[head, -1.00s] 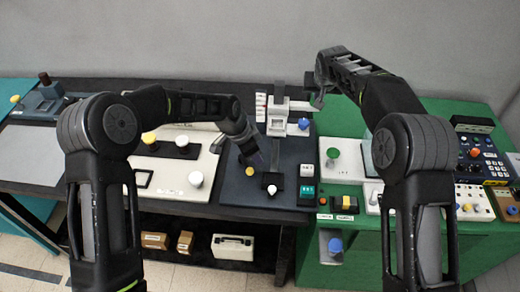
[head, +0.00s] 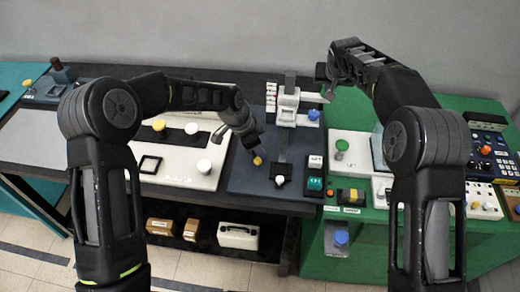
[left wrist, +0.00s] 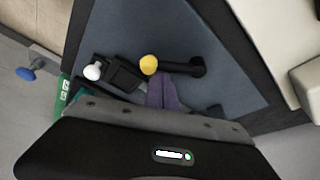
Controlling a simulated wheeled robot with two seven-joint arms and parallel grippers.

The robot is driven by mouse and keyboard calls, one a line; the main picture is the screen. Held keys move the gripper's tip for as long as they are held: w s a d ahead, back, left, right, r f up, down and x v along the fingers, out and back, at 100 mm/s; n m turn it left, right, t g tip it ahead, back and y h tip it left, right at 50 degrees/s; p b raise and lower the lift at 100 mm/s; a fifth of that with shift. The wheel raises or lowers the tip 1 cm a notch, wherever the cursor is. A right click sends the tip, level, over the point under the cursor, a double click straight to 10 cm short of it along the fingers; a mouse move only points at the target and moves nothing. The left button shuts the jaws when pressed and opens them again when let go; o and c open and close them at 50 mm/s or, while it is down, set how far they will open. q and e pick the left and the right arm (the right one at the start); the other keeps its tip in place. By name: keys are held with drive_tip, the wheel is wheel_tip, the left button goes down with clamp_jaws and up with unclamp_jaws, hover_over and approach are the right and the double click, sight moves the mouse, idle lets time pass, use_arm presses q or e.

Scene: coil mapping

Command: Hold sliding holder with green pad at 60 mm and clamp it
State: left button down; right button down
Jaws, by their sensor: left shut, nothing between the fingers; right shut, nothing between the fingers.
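A white block-like carriage (head: 287,104) sits on an upright grey rail at the back of the dark blue panel (head: 240,183). A blue knob (head: 313,115) is at its right. I cannot make out a green pad on the carriage or read its position. My left gripper (head: 258,150) is shut and empty, its tips close to a yellow knob (head: 258,161). In the left wrist view the purple fingertips (left wrist: 164,92) are just below the yellow knob (left wrist: 149,64); contact cannot be told. My right gripper (head: 328,88) is shut and empty, right of the carriage.
A white knob (head: 280,180) with a black slider stands on the panel, beside a green box (head: 314,185) and a white box (head: 316,163). A cream panel (head: 178,170) with knobs lies left. A green bench (head: 345,215) with controls stands right.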

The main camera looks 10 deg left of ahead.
use_arm(q)
drive_tip(key=shift+s+a, duration=0.1)
use_arm(e)
drive_tip(key=shift+f, duration=0.1)
use_arm(q)
drive_tip(key=a+m, duration=0.1)
drive_tip(key=m, duration=0.1)
drive_tip(key=m+g, duration=0.1)
drive_tip(key=m, duration=0.1)
drive_tip(key=shift+s+a, duration=0.35)
drive_tip(key=shift+s, duration=0.05)
drive_tip(key=m, duration=0.1)
drive_tip(key=a+m+g, duration=0.1)
drive_tip(key=m, duration=0.1)
drive_tip(key=shift+s+a+m+g, duration=0.15)
drive_tip(key=shift+a+m+g, duration=0.15)
drive_tip(key=shift+a+m, duration=0.45)
drive_tip(key=shift+m, duration=0.05)
drive_tip(key=shift+a, duration=0.55)
